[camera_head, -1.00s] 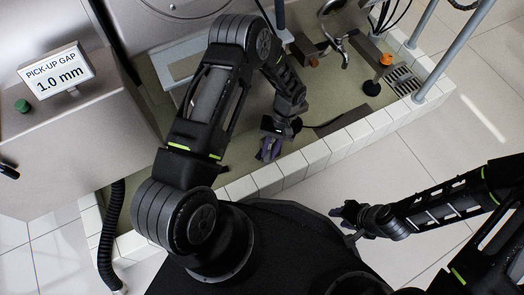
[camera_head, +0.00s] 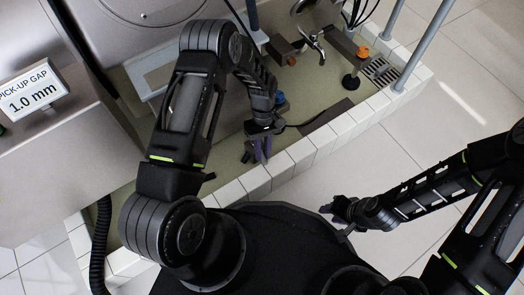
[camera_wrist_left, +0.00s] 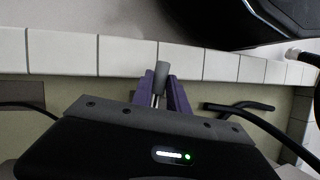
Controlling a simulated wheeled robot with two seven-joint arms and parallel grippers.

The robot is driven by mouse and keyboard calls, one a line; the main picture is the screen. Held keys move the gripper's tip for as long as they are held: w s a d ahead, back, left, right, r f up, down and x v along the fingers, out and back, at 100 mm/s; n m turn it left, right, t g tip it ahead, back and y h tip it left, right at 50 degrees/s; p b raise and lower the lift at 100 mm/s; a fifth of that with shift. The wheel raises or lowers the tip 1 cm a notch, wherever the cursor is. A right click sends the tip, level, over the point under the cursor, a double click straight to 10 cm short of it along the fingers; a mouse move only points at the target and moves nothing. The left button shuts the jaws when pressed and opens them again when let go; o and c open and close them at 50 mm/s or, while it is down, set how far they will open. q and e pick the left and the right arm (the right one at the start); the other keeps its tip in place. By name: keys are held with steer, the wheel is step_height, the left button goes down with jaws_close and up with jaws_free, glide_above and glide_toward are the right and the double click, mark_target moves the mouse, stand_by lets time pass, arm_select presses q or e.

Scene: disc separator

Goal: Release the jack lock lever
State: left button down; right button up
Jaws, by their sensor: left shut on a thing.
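My left gripper (camera_head: 262,150), with purple fingers, is over the sunken floor beside the tiled curb. It also shows in the left wrist view (camera_wrist_left: 162,95). It is shut on a thin metal rod with a rounded grey end, which I take to be the jack lock lever (camera_wrist_left: 162,72). The grey end sticks out past the fingertips. What the rod joins to is hidden by the gripper. My right gripper (camera_head: 329,208) is over the floor outside the curb, clear of the pit; whether its fingers are apart is too small to tell.
The white tiled curb (camera_head: 256,180) runs close by the left gripper. A blue knob (camera_head: 280,99) stands just behind it. A dark bent bar (camera_wrist_left: 240,107) lies right of the fingers in the wrist view. A metal tap lever (camera_head: 315,45) and an orange-topped post (camera_head: 361,54) stand further back.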

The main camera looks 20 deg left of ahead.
arm_select(q)
steer(key=c, duration=1.3)
jaws_free()
